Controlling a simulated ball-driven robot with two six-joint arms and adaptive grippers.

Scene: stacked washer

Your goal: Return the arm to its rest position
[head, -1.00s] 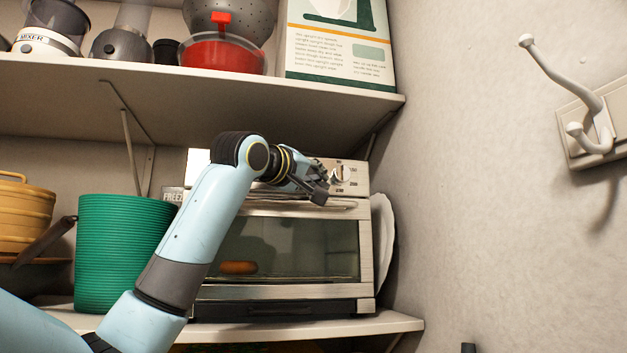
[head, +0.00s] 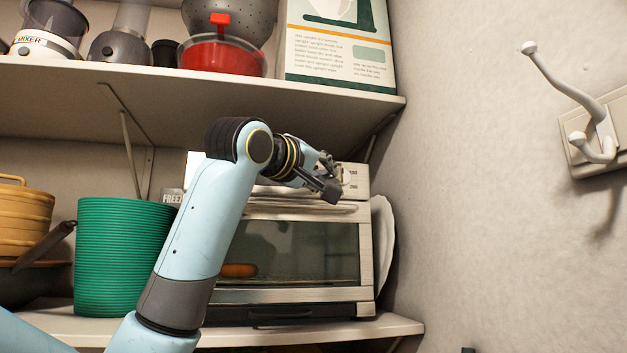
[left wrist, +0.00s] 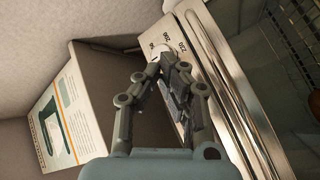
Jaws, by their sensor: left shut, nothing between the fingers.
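My left arm rises from the lower left in the head view and bends at the elbow toward the toaster oven (head: 290,295). My left gripper (head: 334,188) is shut and empty, in front of the oven's upper right part by its control panel. In the left wrist view my left gripper (left wrist: 172,75) points at the panel, and its fingers overlap the knob (left wrist: 163,52) there. I cannot tell whether they touch it. The oven door is shut, and an orange-brown item (head: 238,270) shows behind its glass. My right gripper is not in view.
A green ribbed bin (head: 120,258) stands left of the oven, close to my arm. The upper shelf (head: 250,95) overhangs the gripper and holds a red bowl (head: 222,53) and a box (head: 338,45). A wall hook (head: 590,125) sticks out at the right; space before that wall is open.

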